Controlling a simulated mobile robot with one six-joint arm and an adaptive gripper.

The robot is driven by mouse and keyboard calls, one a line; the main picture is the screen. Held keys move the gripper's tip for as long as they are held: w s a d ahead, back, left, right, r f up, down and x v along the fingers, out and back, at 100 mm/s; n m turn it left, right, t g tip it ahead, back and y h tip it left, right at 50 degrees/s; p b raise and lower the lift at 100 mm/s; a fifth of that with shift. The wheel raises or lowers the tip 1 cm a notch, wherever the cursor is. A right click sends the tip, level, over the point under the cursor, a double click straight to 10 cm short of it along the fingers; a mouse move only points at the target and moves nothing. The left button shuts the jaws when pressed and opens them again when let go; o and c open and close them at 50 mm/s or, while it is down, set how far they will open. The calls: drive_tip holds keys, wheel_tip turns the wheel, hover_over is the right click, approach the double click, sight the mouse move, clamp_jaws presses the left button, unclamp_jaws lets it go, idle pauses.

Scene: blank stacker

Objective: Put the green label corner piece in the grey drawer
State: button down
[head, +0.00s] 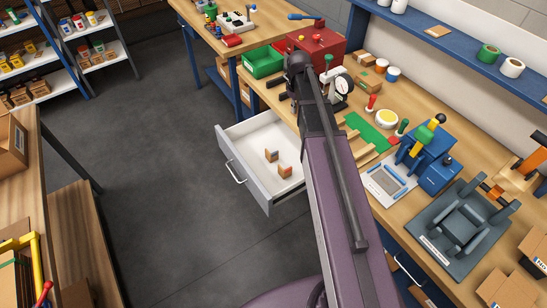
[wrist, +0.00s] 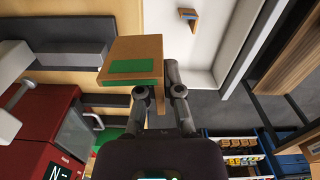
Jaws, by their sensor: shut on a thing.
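The green label corner piece (wrist: 134,48) is a brown cardboard angle with a green label, held in my gripper (wrist: 163,90). My gripper is shut on it in the wrist view; in the head view my arm hides gripper and piece. The grey drawer (head: 242,183) is pulled open below the bench, with a white inside. Two other corner pieces, one with a grey label (head: 271,155) and one with a red label (head: 285,170), stand in it. In the wrist view, the drawer (wrist: 222,38) is beyond and right of the held piece.
A red machine (head: 318,42) and a green bin (head: 263,62) stand at the bench's back end. A blue press (head: 427,150), a grey fixture (head: 467,222) and small tools crowd the bench. The floor (head: 150,140) left of the drawer is clear.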

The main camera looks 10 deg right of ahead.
drive_tip(key=shift+d, duration=0.15)
drive_tip(key=m+b, duration=0.1)
drive_tip(key=b, duration=1.5)
hover_over(257, 145)
wheel_tip(257, 145, down, 16)
drive_tip(key=shift+s+f, duration=0.15)
drive_tip(key=shift+f, duration=0.05)
wheel_tip(257, 145, down, 6)
drive_tip(key=b, duration=0.6)
drive_tip(key=shift+f+b, duration=0.15)
drive_tip(key=shift+b, duration=0.15)
drive_tip(key=shift+f+b, duration=1.9)
